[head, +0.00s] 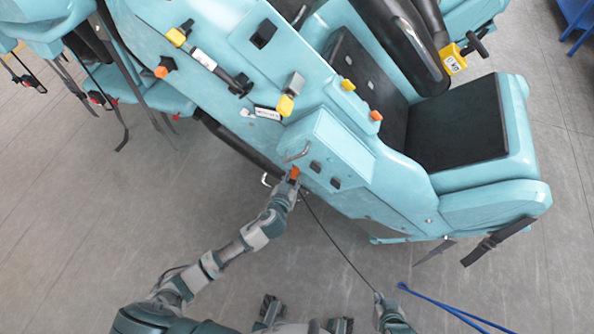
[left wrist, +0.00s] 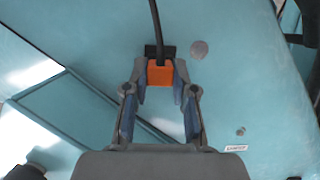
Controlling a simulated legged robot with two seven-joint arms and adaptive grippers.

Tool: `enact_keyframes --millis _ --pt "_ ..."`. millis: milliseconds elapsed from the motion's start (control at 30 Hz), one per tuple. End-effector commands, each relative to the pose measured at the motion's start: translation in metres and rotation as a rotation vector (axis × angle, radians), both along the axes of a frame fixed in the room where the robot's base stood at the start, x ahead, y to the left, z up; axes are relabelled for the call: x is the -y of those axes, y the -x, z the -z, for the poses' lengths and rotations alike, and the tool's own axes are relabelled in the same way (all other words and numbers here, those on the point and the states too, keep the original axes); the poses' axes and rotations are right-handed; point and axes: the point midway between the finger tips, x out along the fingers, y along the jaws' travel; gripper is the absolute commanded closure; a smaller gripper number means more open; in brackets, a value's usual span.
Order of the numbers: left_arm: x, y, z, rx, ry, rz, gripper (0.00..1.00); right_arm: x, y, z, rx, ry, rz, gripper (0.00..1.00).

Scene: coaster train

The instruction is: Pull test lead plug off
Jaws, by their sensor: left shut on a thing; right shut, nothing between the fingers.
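The orange test lead plug (head: 294,173) is at the lower side of a light blue box (head: 326,150) on the coaster car. My left gripper (head: 292,178) is shut on the plug. In the left wrist view the plug (left wrist: 160,72) sits between the two fingertips, with a dark block (left wrist: 153,50) just behind it. I cannot tell how deep the plug sits in its socket. The black lead (head: 334,243) runs from the plug down to the right, towards my right gripper (head: 379,297). The right gripper is shut and empty near the bottom edge.
The light blue car (head: 400,200) fills the upper middle, with a black seat (head: 458,125), hanging straps and several yellow and orange caps. Blue cords (head: 440,303) are at lower right. Grey floor is open below the car.

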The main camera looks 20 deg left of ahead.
Motion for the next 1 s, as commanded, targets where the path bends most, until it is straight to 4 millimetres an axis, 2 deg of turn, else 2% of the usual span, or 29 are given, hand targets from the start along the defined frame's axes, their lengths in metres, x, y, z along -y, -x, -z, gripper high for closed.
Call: enact_keyframes --millis 1000 --pt "-0.001 0.041 -0.001 0.001 0.0 0.001 1.0 0.0 -0.003 -0.014 0.012 0.0 -0.001 1.0"
